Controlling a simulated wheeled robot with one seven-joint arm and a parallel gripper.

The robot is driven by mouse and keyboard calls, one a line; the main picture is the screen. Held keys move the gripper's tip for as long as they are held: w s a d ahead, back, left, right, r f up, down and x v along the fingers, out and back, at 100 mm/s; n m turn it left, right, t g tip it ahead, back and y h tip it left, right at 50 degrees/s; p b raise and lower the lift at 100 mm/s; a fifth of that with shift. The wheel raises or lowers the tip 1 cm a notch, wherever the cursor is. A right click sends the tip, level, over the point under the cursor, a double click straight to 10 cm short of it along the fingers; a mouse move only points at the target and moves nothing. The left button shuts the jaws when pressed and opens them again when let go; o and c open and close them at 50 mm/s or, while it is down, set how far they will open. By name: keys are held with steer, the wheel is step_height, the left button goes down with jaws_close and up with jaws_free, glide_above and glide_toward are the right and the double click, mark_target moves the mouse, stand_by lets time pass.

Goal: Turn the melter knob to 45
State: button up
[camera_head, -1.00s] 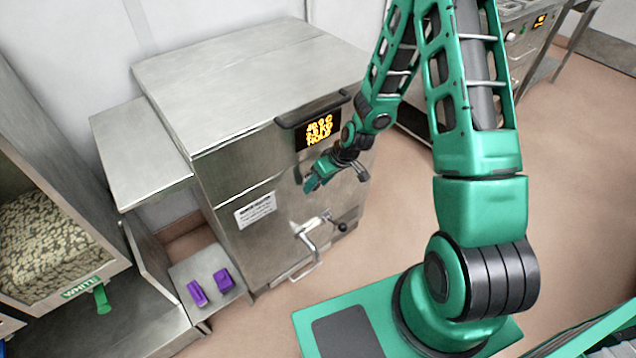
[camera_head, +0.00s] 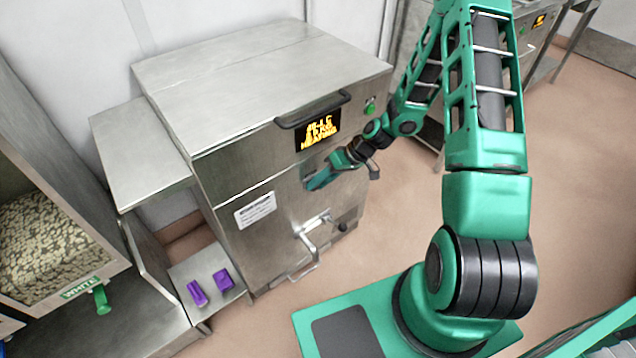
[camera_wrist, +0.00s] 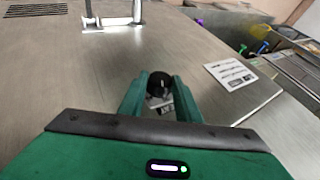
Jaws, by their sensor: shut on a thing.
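The melter (camera_head: 240,90) is a steel cabinet in the head view, with an amber display (camera_head: 319,129) on its front. The display digits are too blurred to read surely; the bottom line looks like "HEATING". My gripper (camera_head: 317,182) is at the melter's front face, below the display. In the wrist view, my gripper (camera_wrist: 159,90) has its two green fingers shut on the black round knob (camera_wrist: 159,83), one on each side. A pale mark shows on the knob, but its setting cannot be read. The knob is hidden behind my gripper in the head view.
Below my gripper a metal spout with a lever (camera_head: 308,238) sticks out of the melter. A black handle bar (camera_head: 312,109) runs above the display, and a green button (camera_head: 370,106) sits to its right. Purple blocks (camera_head: 224,280) lie on a low shelf at left.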

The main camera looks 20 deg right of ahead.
steer(key=shift+w+d+f+m+g+y, duration=0.1)
steer(key=shift+d+f+m+g+y, duration=0.2)
steer(key=shift+y, duration=0.85)
steer(key=shift+d+f+m+g+y, duration=0.15)
steer(key=shift+m+y, duration=0.2)
steer(key=shift+y, duration=0.85)
steer(key=shift+w+d+f+m+g+y, duration=0.1)
steer(key=shift+d+f+m+g+y, duration=0.2)
steer(key=shift+y, duration=0.85)
steer(key=shift+a+r, duration=0.1)
steer(key=shift+a, duration=0.05)
steer(key=o, duration=1)
steer(key=shift+o, duration=0.3)
steer(key=shift+a, duration=0.1)
steer(key=v, duration=1)
steer(key=shift+d, duration=0.45)
